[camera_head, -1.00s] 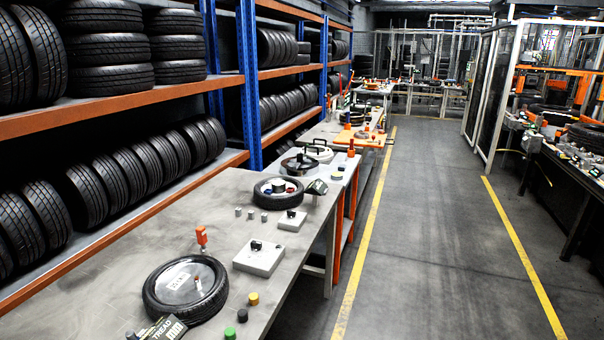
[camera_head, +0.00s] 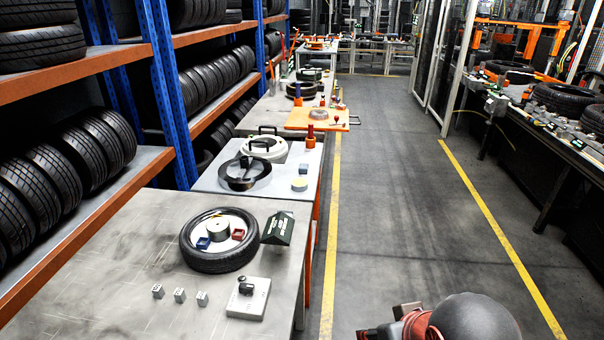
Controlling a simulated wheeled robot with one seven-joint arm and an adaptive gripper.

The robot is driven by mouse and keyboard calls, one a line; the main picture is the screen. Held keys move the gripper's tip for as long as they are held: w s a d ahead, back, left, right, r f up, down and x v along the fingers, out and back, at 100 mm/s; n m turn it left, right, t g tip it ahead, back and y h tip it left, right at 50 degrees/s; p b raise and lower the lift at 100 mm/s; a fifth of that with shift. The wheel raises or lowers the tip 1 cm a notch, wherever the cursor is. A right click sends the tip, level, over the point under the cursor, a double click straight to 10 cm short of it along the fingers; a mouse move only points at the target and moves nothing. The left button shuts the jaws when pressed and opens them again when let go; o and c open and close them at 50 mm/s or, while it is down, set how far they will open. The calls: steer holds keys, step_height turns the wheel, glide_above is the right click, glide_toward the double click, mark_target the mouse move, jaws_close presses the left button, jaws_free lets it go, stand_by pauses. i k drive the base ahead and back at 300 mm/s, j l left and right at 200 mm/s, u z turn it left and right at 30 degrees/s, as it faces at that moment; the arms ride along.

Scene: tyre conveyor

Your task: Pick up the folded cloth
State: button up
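I cannot make out a folded cloth anywhere in this view. The near grey workbench (camera_head: 110,265) carries a tyre with a white inner disc (camera_head: 219,240), a dark green block with lettering (camera_head: 278,228), several small metal cubes (camera_head: 180,295) and a grey box with a black knob (camera_head: 249,297). A rounded dark grey part of my arm shows at the bottom right, with reddish and black parts beside it. My gripper's fingers are not visible.
Tyre racks with orange-edged shelves (camera_head: 72,229) line the left side. The grey aisle floor (camera_head: 390,190) between yellow lines is clear. A conveyor bench (camera_head: 508,142) stands on the right.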

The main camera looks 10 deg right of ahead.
mark_target(303, 168)
steer(key=i+l+z, duration=0.1)
steer(key=i+l, duration=0.2)
steer(key=i, duration=0.75)
steer(key=i+l+z, duration=0.15)
steer(key=i, duration=0.85)
steer(key=i+l+z, duration=0.1)
steer(key=i+l, duration=0.15)
steer(key=i, duration=0.8)
